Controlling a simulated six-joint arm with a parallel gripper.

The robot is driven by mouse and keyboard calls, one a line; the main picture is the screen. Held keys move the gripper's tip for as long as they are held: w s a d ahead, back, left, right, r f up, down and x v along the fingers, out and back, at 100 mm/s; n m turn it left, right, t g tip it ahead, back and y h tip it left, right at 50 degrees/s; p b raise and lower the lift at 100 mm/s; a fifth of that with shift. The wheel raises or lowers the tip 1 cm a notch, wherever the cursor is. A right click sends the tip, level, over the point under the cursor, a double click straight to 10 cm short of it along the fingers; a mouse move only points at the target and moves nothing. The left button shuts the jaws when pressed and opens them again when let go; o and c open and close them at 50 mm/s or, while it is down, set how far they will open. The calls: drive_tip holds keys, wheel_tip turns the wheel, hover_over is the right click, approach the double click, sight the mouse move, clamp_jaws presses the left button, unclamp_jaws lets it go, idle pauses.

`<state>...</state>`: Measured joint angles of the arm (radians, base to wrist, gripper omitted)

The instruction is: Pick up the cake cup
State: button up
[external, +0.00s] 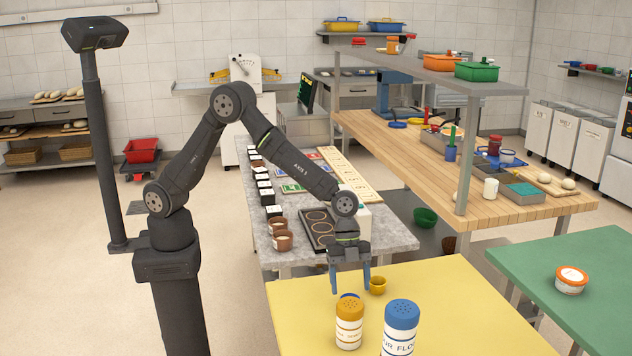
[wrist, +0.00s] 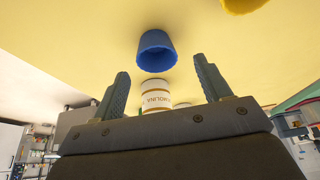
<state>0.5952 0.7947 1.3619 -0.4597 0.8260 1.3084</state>
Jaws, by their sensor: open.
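Two small cups stand on the yellow table; I cannot tell which one the task calls the cake cup. The blue cup (wrist: 157,50) lies just ahead of my gripper (wrist: 161,68), between the lines of its fingers in the wrist view. In the external view only a sliver of the blue cup (external: 349,295) shows behind a shaker. The yellow cup (external: 378,285) stands to its right, and its edge shows at the top right of the wrist view (wrist: 240,4). My gripper (external: 350,288) points down, open and empty, with its fingertips close to the blue cup.
An orange-topped shaker (external: 349,323) and a blue-topped flour shaker (external: 401,328) stand at the near side of the yellow table (external: 455,300). A tub (external: 571,280) is on the green table. Brown pots (external: 282,240) stand on the grey counter.

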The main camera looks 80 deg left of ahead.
drive_tip(key=x, duration=0.5)
drive_tip(key=shift+s, duration=0.2)
drive_tip(key=c, duration=1)
drive_tip(key=shift+r, duration=0.15)
